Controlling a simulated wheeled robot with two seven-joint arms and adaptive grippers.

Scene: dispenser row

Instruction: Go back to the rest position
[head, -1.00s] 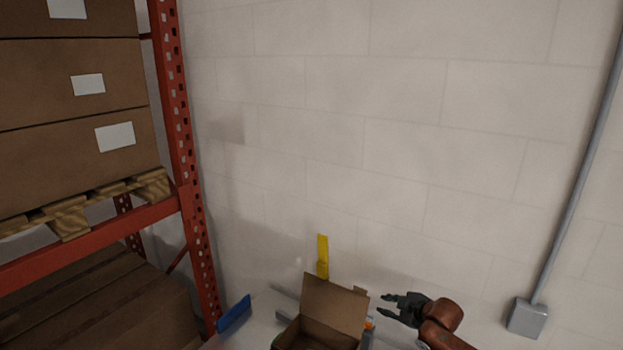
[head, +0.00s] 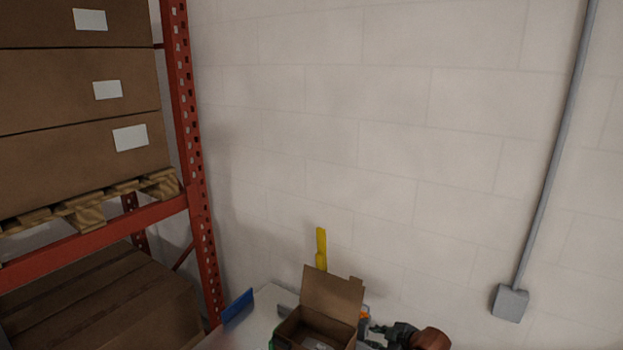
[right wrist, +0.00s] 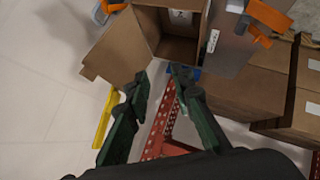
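My right gripper (head: 374,336) is low in the head view, just right of an open cardboard box (head: 333,293). In the right wrist view its two dark green fingers (right wrist: 160,74) are spread apart with nothing between them. The box also shows beyond the fingertips in that view (right wrist: 112,52), with its flap raised and a pale item inside. I cannot tell whether the fingers touch the box. My left gripper is not clearly seen; a small green bit shows at the box's left front, too small to identify.
A red rack upright (head: 186,130) and stacked cartons (head: 70,90) stand at the left. A blue piece (head: 238,306) and a yellow piece (head: 321,248) are near the pale table (head: 262,318). A grey conduit box (head: 509,303) is on the wall at the right.

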